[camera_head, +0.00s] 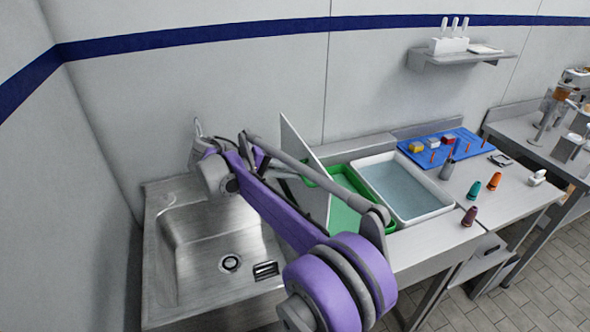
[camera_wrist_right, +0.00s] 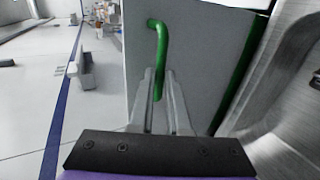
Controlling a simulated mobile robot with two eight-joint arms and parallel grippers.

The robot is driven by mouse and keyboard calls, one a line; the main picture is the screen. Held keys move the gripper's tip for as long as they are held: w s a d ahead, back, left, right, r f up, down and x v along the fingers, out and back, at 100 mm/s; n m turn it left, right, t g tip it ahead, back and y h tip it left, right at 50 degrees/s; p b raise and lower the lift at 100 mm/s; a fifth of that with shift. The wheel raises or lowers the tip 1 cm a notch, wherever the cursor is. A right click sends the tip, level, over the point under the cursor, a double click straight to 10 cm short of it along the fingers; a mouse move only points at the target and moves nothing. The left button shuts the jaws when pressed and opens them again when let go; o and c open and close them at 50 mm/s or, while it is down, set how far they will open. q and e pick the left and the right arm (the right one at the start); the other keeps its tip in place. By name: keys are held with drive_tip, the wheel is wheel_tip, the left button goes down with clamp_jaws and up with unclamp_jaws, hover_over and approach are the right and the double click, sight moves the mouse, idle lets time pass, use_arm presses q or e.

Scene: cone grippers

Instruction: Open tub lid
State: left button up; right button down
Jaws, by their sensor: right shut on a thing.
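The green tub (camera_head: 352,180) sits in the counter beside the sink, and its green inside shows in the head view. Its grey lid (camera_head: 303,150) stands steeply raised along the tub's left side, partly hidden by my purple right arm. In the right wrist view the lid (camera_wrist_right: 190,60) fills the middle, with a bent green handle (camera_wrist_right: 161,40) on it. My right gripper (camera_wrist_right: 160,84) is shut on this handle, with a finger on either side. My left gripper is in neither view.
A steel sink (camera_head: 180,225) lies left of the tub. A white tray of bluish liquid (camera_head: 447,205) stands just right of it. Further right are a blue board (camera_head: 470,143) and several small coloured cones, including an orange one (camera_head: 495,181). The wall is close behind.

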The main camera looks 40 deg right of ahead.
drive_tip(key=shift+a+f, duration=0.1)
drive_tip(key=shift+f, duration=0.35)
drive_tip(key=c, duration=1.2)
unclamp_jaws()
drive_tip(key=o, duration=0.3)
drive_tip(key=shift+d, duration=0.25)
drive_tip(key=shift+a+r, duration=0.15)
drive_tip(key=v, duration=1)
drive_tip(key=shift+w+a+r, duration=0.1)
drive_tip(key=shift+a+r, duration=0.1)
drive_tip(key=shift+r, duration=0.05)
